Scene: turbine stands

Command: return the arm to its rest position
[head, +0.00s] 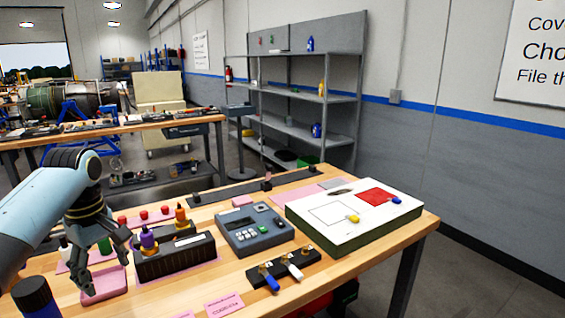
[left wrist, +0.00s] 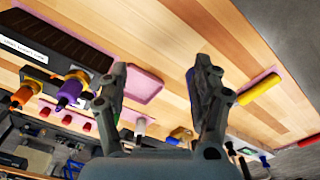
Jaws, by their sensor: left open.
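My left arm comes in from the left in the head view. Its gripper (head: 103,260) points down over the front left of the wooden workbench (head: 200,284), beside a small pink tray (head: 103,284). In the left wrist view the two fingers of the left gripper (left wrist: 162,72) stand wide apart with nothing held between them. The pink tray (left wrist: 144,86) lies beyond the fingers, apart from them. My right gripper is in neither view.
A black rack (head: 176,256) with purple and orange bottles stands close right of the gripper. Further right are a grey keypad device (head: 254,230), a black strip with keys (head: 284,270) and a white box (head: 355,212). Small bottles stand near the fingers.

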